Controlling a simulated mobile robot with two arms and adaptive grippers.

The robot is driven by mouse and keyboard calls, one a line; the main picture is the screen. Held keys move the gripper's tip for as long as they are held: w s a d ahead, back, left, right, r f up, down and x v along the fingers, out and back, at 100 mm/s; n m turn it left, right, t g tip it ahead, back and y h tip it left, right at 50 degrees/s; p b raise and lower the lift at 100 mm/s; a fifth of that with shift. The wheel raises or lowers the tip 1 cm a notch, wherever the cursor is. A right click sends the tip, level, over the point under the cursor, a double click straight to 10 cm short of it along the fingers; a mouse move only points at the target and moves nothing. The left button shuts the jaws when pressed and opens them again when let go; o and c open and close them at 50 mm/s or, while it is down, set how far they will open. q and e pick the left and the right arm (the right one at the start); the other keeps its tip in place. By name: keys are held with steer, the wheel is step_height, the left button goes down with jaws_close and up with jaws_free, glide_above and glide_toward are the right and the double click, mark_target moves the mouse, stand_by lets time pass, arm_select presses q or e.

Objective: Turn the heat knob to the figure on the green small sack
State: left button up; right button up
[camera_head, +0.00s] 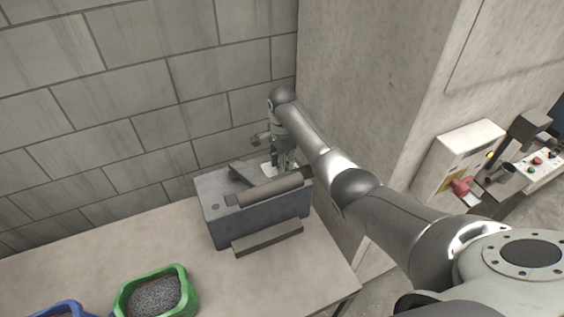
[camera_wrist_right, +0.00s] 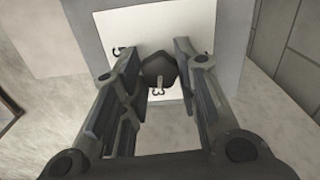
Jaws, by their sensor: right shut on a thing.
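The grey machine (camera_head: 258,217) stands on the table near the wall corner. My right gripper (camera_wrist_right: 161,62) is shut on the knob, a finger on each side. In the head view my right gripper (camera_head: 278,158) is behind the machine's top, and the knob is hidden there. The green small sack (camera_head: 188,285) is open, filled with dark granules; no figure on it shows. My left gripper is not in view.
A blue sack (camera_head: 62,308) is cut off at the lower left edge. A block wall (camera_head: 130,90) and a concrete pillar (camera_head: 355,85) close in behind and right of the machine. A wall box (camera_head: 455,165) stands further right.

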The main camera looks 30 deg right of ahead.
steer(key=shift+d+r, duration=0.1)
steer(key=o, duration=1)
step_height(320, 180, up, 12)
stand_by(0.5)
